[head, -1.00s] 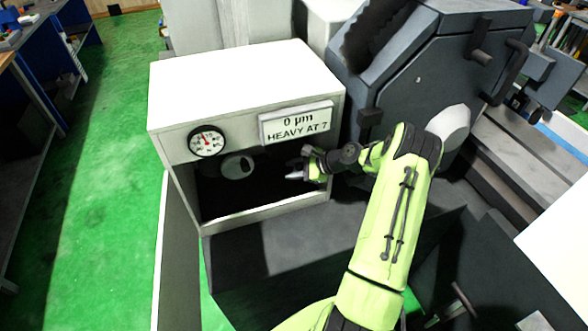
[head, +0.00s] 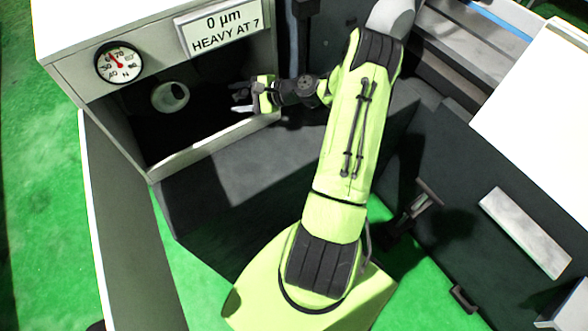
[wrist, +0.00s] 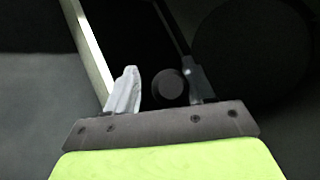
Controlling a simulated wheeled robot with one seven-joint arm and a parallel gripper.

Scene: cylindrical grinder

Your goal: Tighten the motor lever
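My gripper (head: 240,98) reaches left into the open front of the white cabinet (head: 210,150), near its right side. Its two fingers are apart. The wrist view also shows the gripper (wrist: 160,88) open, with a pale left finger and a darker right finger. A dark round knob (wrist: 167,86) appears between the fingers in that view; I cannot tell its depth or whether anything touches it. A thin dark rod runs from the top edge down towards the right finger. I cannot tell for sure which part is the motor lever.
A pale round part (head: 170,97) sits inside the dark cabinet, left of my gripper. A dial gauge (head: 118,62) and a sign (head: 222,30) are on the cabinet front. A T-shaped handle (head: 425,197) stands at the right. Dark machine housing lies below the cabinet opening.

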